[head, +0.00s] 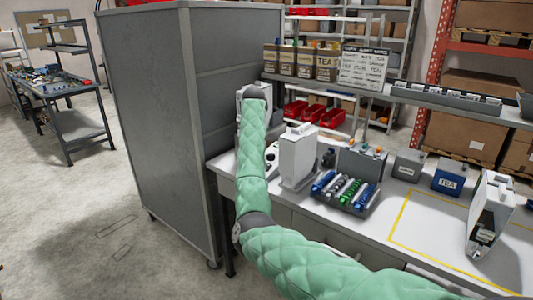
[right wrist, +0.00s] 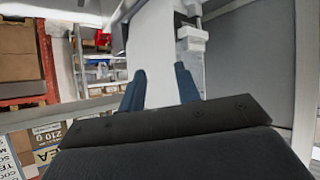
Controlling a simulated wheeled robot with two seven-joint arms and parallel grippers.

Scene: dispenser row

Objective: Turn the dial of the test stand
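My right arm, in a green padded sleeve, crosses the head view from the lower right up to its wrist beside the grey cabinet; the fingers are hidden there. In the right wrist view my right gripper (right wrist: 160,69) has its two blue fingers apart, with nothing seen held between them. A pale surface (right wrist: 152,50) shows beyond the gap. On the bench, a tall white unit (head: 297,156) stands right of my arm, and another white unit (head: 488,214) stands far right. I cannot tell which thing is the test stand; no dial is clearly visible. My left gripper is out of view.
The grey cabinet (head: 158,130) stands close left of my arm. Red bins (head: 332,118) sit behind.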

